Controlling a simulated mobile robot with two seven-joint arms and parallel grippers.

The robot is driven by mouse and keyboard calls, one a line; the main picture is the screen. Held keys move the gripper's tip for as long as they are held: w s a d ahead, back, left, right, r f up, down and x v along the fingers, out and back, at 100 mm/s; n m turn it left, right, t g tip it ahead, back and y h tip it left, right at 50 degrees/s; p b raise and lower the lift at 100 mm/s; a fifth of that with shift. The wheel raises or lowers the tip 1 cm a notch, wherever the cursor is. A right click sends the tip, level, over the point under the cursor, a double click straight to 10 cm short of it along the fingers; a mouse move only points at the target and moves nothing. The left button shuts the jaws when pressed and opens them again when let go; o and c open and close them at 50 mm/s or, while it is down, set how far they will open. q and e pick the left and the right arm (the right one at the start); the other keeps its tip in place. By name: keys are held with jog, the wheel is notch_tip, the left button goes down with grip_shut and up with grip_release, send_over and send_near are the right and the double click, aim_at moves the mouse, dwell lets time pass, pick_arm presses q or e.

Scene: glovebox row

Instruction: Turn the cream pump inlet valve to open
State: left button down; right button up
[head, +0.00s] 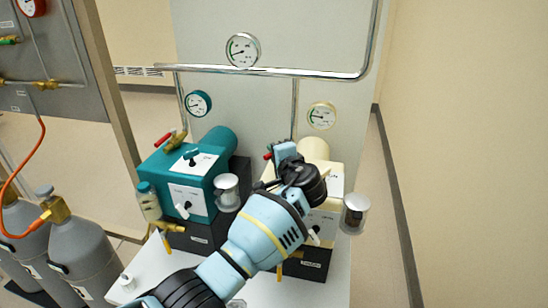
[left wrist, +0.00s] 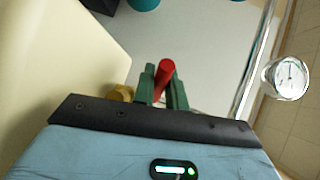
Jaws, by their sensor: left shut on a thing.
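The cream pump (head: 336,184) stands on the right of the white bench, partly hidden behind my left arm. My left gripper (head: 284,153) is at its upper left side. In the left wrist view, the green fingers of my left gripper (left wrist: 163,90) are shut on the red handle (left wrist: 165,70) of the inlet valve. A bit of the brass valve body (left wrist: 121,93) shows left of the fingers. In the head view only a small red part of the handle (head: 267,156) shows. I cannot tell the valve's exact angle. My right gripper is not in view.
A teal pump (head: 176,167) with its own red-handled valve (head: 165,138) stands to the left. A clear jar (head: 355,211) hangs at the cream pump's right. Pipes and gauges (head: 321,115) line the panel behind. Grey cylinders (head: 82,255) stand at far left.

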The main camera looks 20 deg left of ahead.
pick_arm(q)
jog(key=shift+s+d+f+n+g+y+b, duration=0.1)
jog(key=shift+d+f+n+g+y+b, duration=0.15)
jog(key=shift+n+g+y+b, duration=0.25)
jog(key=shift+d+r+n+g+y, duration=0.15)
jog(key=shift+d+n+g+y, duration=0.05)
jog(key=shift+n+g+y, duration=0.25)
jog(key=shift+s+r+b, duration=0.1)
jog(key=shift+b, duration=0.2)
jog(key=c, duration=1.4)
grip_release()
jog(key=shift+c, duration=0.2)
